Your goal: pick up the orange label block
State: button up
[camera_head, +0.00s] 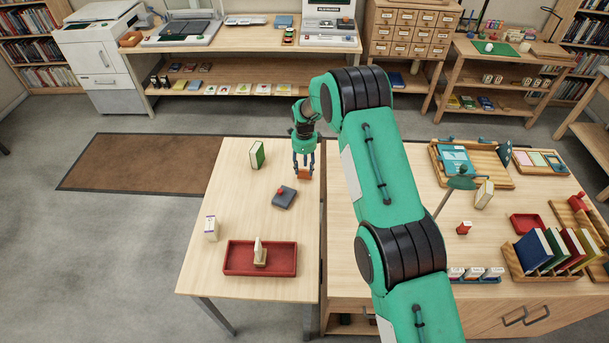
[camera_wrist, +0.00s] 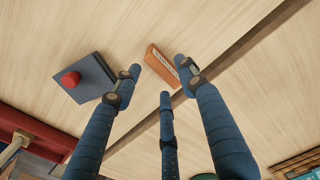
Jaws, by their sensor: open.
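The orange label block (camera_head: 304,174) lies on the light wooden table near its right edge. My gripper (camera_head: 303,163) is directly above or right at the block, fingers pointing down. In the wrist view the orange block (camera_wrist: 162,66) shows a pale label on its side and lies beyond the fingertips, close to the right-hand finger. My gripper (camera_wrist: 158,82) has its blue fingers spread apart, with nothing between them. Whether any finger touches the block I cannot tell.
A dark grey block with a red knob (camera_head: 284,197) lies just left of the orange block. A green book (camera_head: 257,155) stands behind it. A red tray (camera_head: 236,258) sits at the front. A seam between two tables (camera_wrist: 225,70) runs beside the block. The table's middle left is clear.

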aim_at(304, 171)
jog(key=shift+f, duration=1.5)
grip_shut()
